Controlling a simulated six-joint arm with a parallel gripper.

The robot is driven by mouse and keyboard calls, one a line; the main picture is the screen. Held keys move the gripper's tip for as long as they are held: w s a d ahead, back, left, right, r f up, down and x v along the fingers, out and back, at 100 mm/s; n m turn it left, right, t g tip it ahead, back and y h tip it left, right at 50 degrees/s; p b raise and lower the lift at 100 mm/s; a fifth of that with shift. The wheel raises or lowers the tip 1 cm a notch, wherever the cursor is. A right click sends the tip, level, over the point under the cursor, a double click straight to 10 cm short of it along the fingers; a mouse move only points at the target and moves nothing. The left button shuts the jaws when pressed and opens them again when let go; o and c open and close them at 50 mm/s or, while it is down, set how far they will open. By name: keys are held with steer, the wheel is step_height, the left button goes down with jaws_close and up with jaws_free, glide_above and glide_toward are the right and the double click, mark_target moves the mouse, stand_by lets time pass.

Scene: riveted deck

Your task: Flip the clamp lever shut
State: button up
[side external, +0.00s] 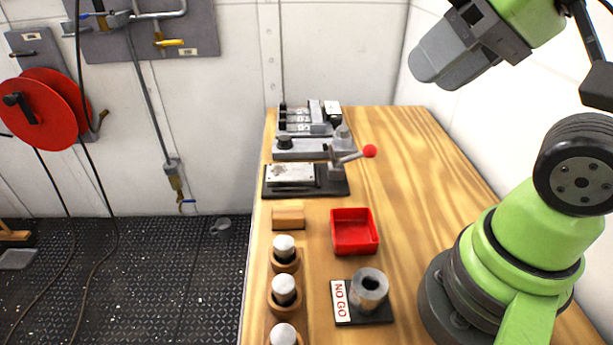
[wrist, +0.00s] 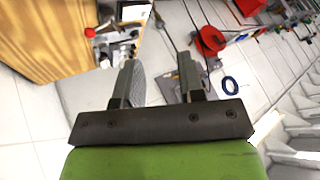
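The clamp lever (side external: 349,157) is a short metal arm with a red ball knob (side external: 370,151) at its end. It sticks out to the right of the clamp's upright and tilts slightly up. The clamp stands on a black base (side external: 335,187) beside a silver plate (side external: 290,174) at the far part of the wooden bench. The red knob also shows small in the wrist view (wrist: 90,32), upper left. My gripper (wrist: 158,72) is open and empty, its two fingers apart. In the side view it is high at the upper right, well away from the lever.
A grey fixture (side external: 312,147) stands behind the clamp. Nearer are a wooden block (side external: 288,216), a red tray (side external: 355,232), several white-topped pegs (side external: 284,247) and a grey ring on a NO GO plate (side external: 368,290). The bench (side external: 420,170) right of the lever is clear.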

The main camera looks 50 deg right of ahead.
steer(key=shift+w, duration=0.1)
steer(key=c, duration=0.3)
steer(key=shift+w+d+m, duration=0.15)
steer(key=shift+w+m, duration=0.15)
steer(key=shift+m, duration=0.2)
jaws_close()
steer(key=w+d+f+m+g, duration=0.3)
steer(key=w+d+m, duration=0.5)
steer(key=w+m, duration=0.25)
steer(key=w+d+f+m+y, duration=0.2)
steer(key=d+f+m, duration=0.7)
steer(key=d+m, duration=0.2)
steer(key=shift+w+d, duration=0.3)
steer(key=shift+w, duration=0.1)
steer(key=shift+m, duration=0.25)
